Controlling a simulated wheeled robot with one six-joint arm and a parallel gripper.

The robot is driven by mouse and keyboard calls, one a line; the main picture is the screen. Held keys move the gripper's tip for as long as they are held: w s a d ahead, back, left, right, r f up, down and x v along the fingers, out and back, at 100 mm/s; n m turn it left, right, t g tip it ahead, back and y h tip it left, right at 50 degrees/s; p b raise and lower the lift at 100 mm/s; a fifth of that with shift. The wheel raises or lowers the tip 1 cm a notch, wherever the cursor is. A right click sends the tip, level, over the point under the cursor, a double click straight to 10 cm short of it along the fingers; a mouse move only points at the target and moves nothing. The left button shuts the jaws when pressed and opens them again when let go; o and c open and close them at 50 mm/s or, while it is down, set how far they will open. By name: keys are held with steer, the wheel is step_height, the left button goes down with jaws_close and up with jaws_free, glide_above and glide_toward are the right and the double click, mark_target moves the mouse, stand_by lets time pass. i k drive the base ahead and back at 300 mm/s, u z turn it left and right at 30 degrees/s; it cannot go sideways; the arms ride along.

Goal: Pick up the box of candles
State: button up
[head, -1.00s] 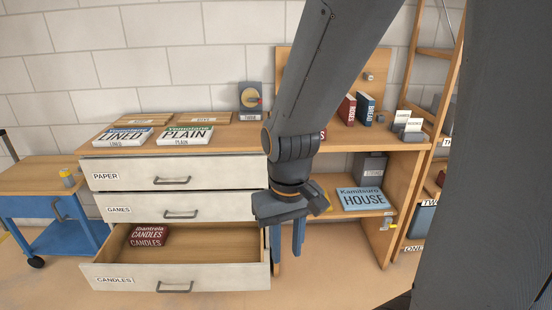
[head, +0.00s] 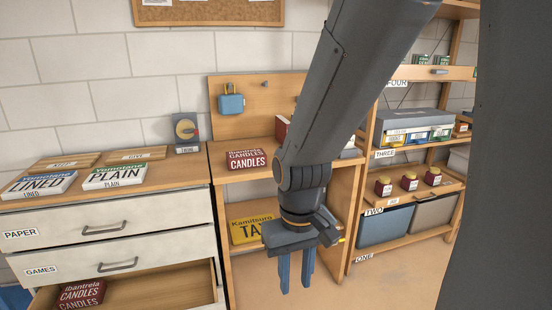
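A dark red box of candles (head: 80,294) lies in the open bottom drawer (head: 150,283) at the lower left of the head view, its lower part cut off by the picture edge. A second dark red candles box (head: 245,160) lies on the desk top, left of my arm. My gripper (head: 296,288) points down in front of the desk's open bay, to the right of the drawer and apart from both boxes. Its two blue fingers stand a little apart with nothing visible between them.
Boxes marked LINED (head: 38,184) and PLAIN (head: 114,175) lie on the drawer unit's top. A yellow box (head: 252,229) is on the shelf below the desk top. A shelving rack (head: 440,170) with jars and bins stands at right. Floor shows below my gripper.

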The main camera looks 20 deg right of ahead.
mark_target(256, 158)
steer(key=z, duration=0.9)
steer(key=i, duration=1.55)
steer(key=u, duration=1.4)
steer(key=i, duration=0.5)
